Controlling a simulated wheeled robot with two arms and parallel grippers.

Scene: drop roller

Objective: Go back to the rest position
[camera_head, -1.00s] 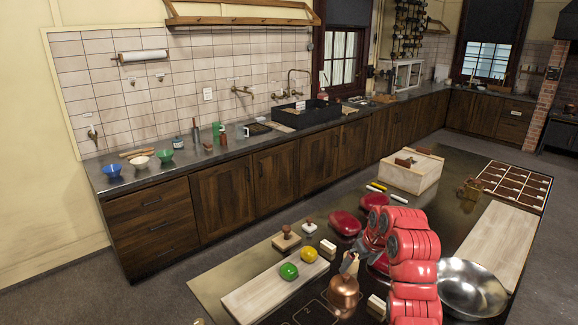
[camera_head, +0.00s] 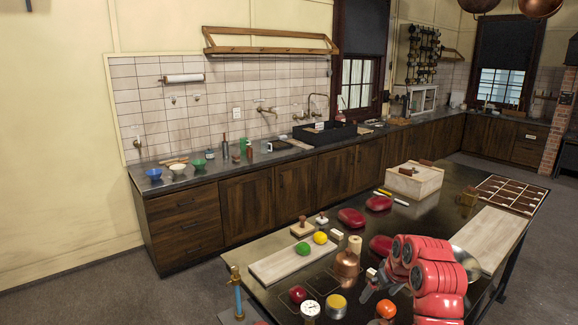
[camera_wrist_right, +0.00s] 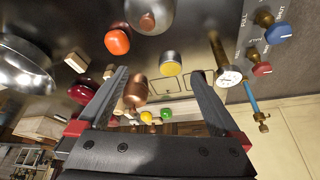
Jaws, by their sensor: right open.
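My right arm comes in from the lower right in the head view. Its gripper (camera_head: 369,285) is small there and partly hidden by the red arm links. In the right wrist view the gripper (camera_wrist_right: 158,82) has its two dark fingers spread wide, with nothing held between them. A copper pot (camera_head: 346,268) stands on the dark island, just left of the gripper. A pale wooden cylinder (camera_head: 355,244) shows upright at the pot's top, seemingly in it. The copper pot also shows between the fingers in the wrist view (camera_wrist_right: 136,92). My left gripper is not in view.
A pale board (camera_head: 275,268) with a green and a yellow ball lies left of the pot. A metal bowl (camera_head: 467,264) stands behind the arm.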

